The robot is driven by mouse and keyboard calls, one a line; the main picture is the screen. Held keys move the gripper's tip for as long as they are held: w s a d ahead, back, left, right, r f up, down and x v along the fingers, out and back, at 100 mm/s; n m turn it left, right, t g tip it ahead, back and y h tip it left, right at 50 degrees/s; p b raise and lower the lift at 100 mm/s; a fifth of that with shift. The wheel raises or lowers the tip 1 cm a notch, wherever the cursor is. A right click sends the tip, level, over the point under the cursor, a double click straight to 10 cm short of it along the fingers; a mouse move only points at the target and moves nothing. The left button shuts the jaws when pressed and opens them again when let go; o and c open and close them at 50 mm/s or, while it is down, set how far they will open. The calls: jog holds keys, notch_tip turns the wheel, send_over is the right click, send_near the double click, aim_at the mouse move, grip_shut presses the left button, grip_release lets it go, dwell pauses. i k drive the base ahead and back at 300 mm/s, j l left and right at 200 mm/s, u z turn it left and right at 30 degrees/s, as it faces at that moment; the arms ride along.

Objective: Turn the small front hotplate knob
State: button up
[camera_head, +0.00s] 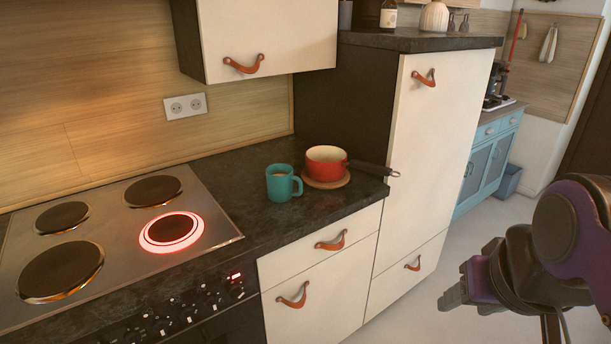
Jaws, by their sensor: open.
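The stove's front panel (190,310) carries several small dark knobs with white marks, below the hob at the lower left. I cannot tell which one is the small front hotplate knob. One hotplate (171,231), at the right front of the steel hob (120,240), has a glowing red ring. A larger dark hotplate (60,271) is at the left front. My gripper (447,300) is at the lower right, over the floor and well apart from the knobs. It is open and nothing shows between its fingers.
A teal mug (280,184) and a red pan (326,162) on a round wooden board stand on the dark counter (260,213). The pan's handle reaches right toward the tall cabinet (430,150). Leather pulls stick out from the drawers (318,262). The floor (405,322) before them is clear.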

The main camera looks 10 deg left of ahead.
aim_at(235, 291)
jog(key=u, duration=1.6)
jog(key=l+z, duration=0.1)
jog(key=i+l, duration=0.05)
